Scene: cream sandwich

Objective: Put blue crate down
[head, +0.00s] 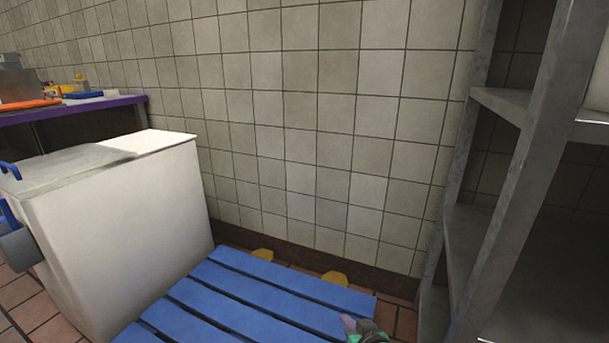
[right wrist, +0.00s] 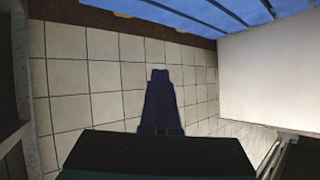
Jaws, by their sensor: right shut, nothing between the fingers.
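A blue slatted platform (head: 265,293), like a pallet, lies low on the floor against the tiled wall. Its near part is cut off by the frame edge. Its blue slats also show at the top of the right wrist view (right wrist: 215,14). I see no separate crate that I can tell as the blue crate. My right gripper (head: 350,324) shows only by its tip at the bottom edge of the head view, in front of the platform's right end. In the right wrist view its dark fingers (right wrist: 160,78) are together with nothing between them. My left gripper is not in view.
A white chest (head: 130,210) with a lid stands left of the platform. A grey metal shelf rack (head: 520,170) stands on the right. A purple-edged counter (head: 110,104) with several items is at the far left. The tiled wall (head: 320,120) closes the back.

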